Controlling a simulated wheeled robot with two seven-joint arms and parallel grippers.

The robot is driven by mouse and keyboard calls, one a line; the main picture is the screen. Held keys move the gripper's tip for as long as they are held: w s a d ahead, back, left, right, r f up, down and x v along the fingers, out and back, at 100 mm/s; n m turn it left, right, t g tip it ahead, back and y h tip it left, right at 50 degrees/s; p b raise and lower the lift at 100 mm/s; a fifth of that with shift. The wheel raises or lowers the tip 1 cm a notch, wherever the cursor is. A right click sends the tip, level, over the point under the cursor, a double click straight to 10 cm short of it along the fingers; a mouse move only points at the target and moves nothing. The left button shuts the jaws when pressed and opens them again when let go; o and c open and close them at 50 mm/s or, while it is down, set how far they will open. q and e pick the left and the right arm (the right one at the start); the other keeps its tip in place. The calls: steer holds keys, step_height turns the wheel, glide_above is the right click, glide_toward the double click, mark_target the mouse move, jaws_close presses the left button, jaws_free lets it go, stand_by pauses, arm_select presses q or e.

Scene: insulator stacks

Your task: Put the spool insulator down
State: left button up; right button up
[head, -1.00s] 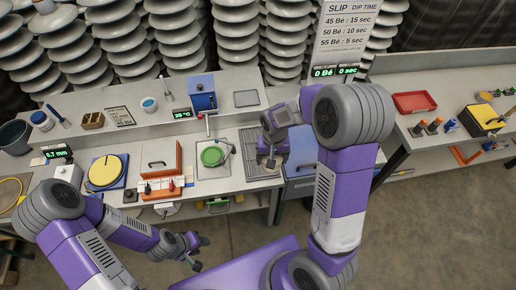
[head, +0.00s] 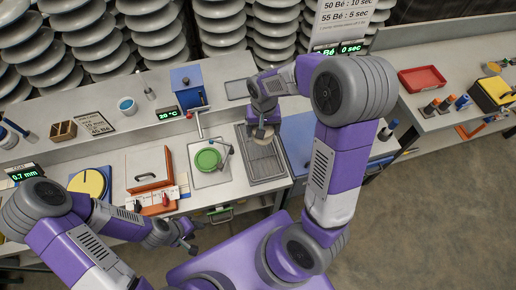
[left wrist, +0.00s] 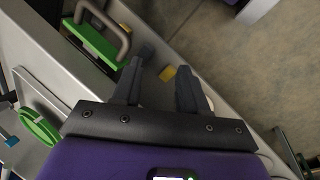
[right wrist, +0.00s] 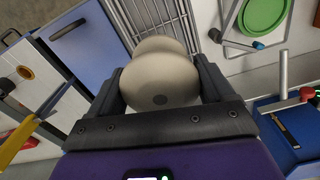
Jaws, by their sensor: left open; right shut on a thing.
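In the head view the spool insulator (head: 263,133) shows small below the right gripper (head: 262,122), above the upper part of the drain rack (head: 266,166). I cannot tell whether it touches the rack. My left gripper (left wrist: 160,88) is open and empty. In the head view the left gripper (head: 190,238) hangs in front of the bench's front edge.
A blue box (head: 187,86) stands on the shelf behind. The rack's lower part is clear.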

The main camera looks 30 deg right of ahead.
steer(key=shift+w+f+b, duration=0.2)
steer(key=shift+f+b, duration=0.45)
steer(key=shift+f, duration=0.9)
step_height(320, 180, down, 9)
steer(key=shift+s+r+b, duration=0.1)
steer(key=shift+r+b, duration=0.05)
steer(key=shift+b, duration=0.9)
steer(key=shift+f, duration=0.35)
arm_select(q)
step_height(320, 180, down, 4)
steer(key=shift+w+f, duration=0.15)
steer(key=shift+f, duration=0.05)
arm_select(e)
steer(key=shift+f, duration=0.1)
steer(key=o, duration=1.4)
arm_select(q)
steer(key=shift+f, duration=0.15)
